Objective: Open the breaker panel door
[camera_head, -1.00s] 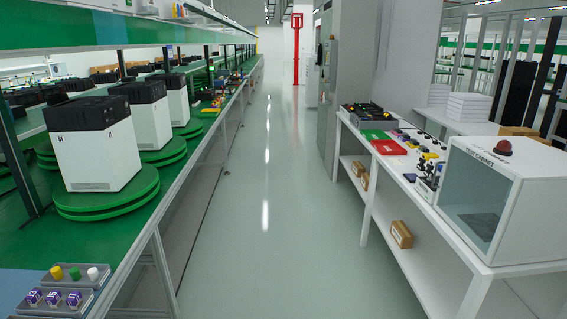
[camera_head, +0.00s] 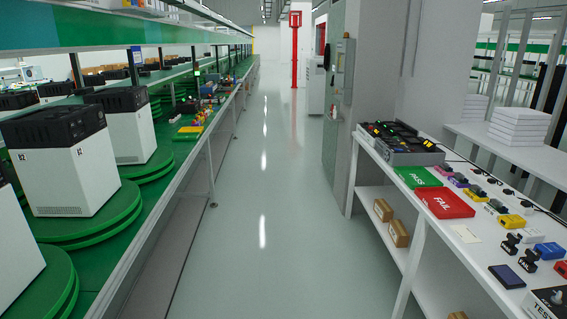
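A grey wall-mounted box (camera_head: 344,70), which looks like the breaker panel, is fixed to the grey wall or column right of the aisle, ahead of me. I see it at a steep angle, with small coloured marks on its side. Its door details are too small to make out, and I cannot tell whether it is open or shut. Neither of my grippers is in view.
A clear floor aisle (camera_head: 240,230) runs ahead. The left green turntable line carries white-and-black units (camera_head: 68,160). The right white bench (camera_head: 440,230) holds a green PASS tray (camera_head: 418,177), a red FAIL tray (camera_head: 444,202) and small parts. A red post (camera_head: 295,50) stands far ahead.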

